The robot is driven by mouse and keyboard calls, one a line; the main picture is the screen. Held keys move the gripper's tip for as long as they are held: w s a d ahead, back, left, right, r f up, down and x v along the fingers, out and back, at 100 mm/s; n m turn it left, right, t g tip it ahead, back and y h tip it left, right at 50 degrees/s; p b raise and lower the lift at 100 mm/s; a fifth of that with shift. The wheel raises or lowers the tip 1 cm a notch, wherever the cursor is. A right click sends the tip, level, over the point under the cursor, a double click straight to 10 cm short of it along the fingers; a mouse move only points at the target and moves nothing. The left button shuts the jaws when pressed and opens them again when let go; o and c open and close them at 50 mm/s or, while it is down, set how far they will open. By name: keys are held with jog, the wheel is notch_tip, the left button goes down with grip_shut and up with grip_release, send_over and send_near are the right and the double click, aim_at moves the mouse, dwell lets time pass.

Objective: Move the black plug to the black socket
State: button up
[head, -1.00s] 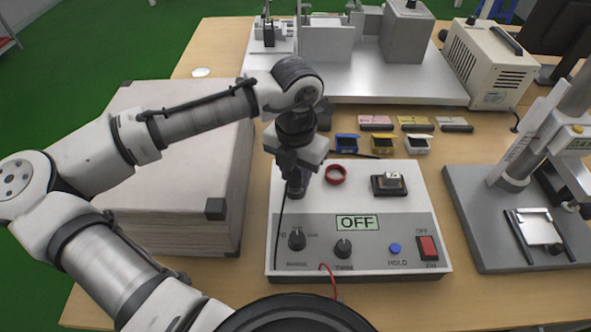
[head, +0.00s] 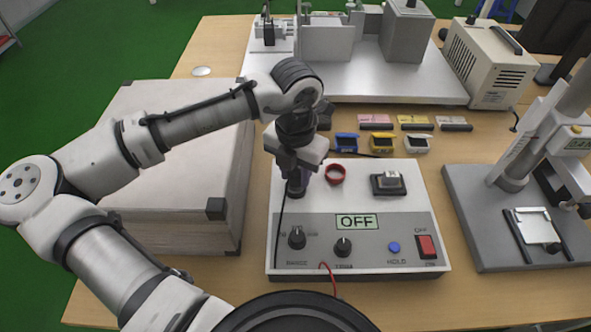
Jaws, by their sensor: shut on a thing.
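My gripper (head: 297,178) points down over the left part of the white and grey test box (head: 355,205). It is shut on the black plug, which the fingers mostly hide; a thin black cable (head: 280,222) hangs from there down the box front. A dark ring, seemingly the black socket (head: 296,190), shows right under the fingertips. I cannot tell whether the plug is inside it or just above it. A red ring-shaped socket (head: 335,174) is just right of my gripper, apart from it.
The box carries an OFF display (head: 357,222), knobs (head: 343,247), a blue button (head: 393,247) and a red switch (head: 427,246). A large pale block (head: 170,170) stands at left under my arm. A grey stand (head: 500,235) is at right. Small open boxes (head: 382,142) lie behind.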

aim_at(296, 168)
jog(key=shift+f+b, duration=0.35)
jog(key=shift+f, duration=0.25)
jog(key=o, duration=0.7)
notch_tip(296, 168, up, 11)
jog(key=p, duration=1)
